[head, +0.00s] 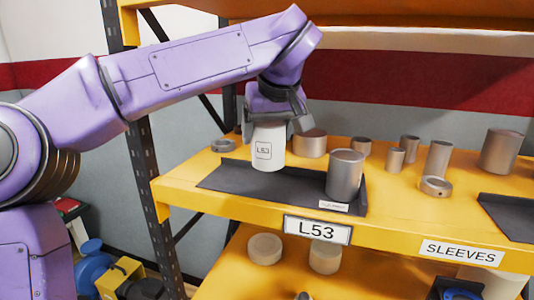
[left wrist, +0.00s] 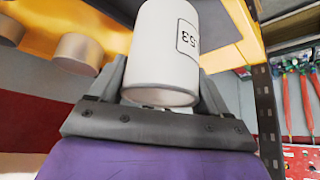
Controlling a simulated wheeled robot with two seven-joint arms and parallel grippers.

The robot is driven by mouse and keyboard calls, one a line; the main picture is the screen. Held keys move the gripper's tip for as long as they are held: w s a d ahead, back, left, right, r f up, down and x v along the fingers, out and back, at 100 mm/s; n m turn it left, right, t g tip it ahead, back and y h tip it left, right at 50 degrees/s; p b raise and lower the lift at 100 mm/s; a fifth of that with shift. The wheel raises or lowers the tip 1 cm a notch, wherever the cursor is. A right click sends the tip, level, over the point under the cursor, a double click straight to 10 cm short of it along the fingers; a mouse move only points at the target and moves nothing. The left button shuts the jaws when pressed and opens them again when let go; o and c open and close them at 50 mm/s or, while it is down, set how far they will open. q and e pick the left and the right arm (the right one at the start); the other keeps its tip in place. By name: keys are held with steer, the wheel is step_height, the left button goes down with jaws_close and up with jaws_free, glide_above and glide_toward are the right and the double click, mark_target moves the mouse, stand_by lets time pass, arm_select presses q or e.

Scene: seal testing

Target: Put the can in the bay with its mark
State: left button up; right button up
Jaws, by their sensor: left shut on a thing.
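A white can (head: 269,149) with a printed L53 label hangs upright in my left gripper (head: 280,117). The gripper is shut on the can's upper part. The can is over the left part of a dark tray (head: 225,175) on the yellow shelf; I cannot tell whether it touches the tray. The shelf edge below this tray bears an L53 sign (head: 318,229). In the left wrist view the can (left wrist: 162,50) sits between the gripper's fingers (left wrist: 165,95), part of its label showing. My right gripper is not in view.
A grey metal cylinder (head: 345,174) stands on the tray's right part. Several metal sleeves and rings stand behind and to the right, above a SLEEVES sign (head: 461,251). Another dark tray (head: 508,214) lies at the right edge. A dark upright post (head: 146,190) stands left of the shelf.

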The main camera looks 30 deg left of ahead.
mark_target(275, 125)
arm_select(q)
steer(key=shift+w+a+f, duration=0.25)
steer(key=shift+w+f, duration=0.3)
steer(key=shift+w+a+f, duration=0.25)
steer(key=shift+w+f, duration=0.3)
step_height(275, 125, down, 2)
steer(key=shift+s+f, duration=0.15)
steer(key=shift+f, duration=0.05)
steer(key=shift+s+f+p, duration=0.15)
steer(key=shift+f+p, duration=0.15)
steer(key=shift+f, duration=0.05)
steer(key=shift+w+a+f, duration=0.1)
steer(key=shift+w+f, duration=0.1)
steer(key=shift+w, duration=0.05)
steer(key=o, duration=1.2)
steer(key=v, duration=1.2)
steer(key=shift+r, duration=0.1)
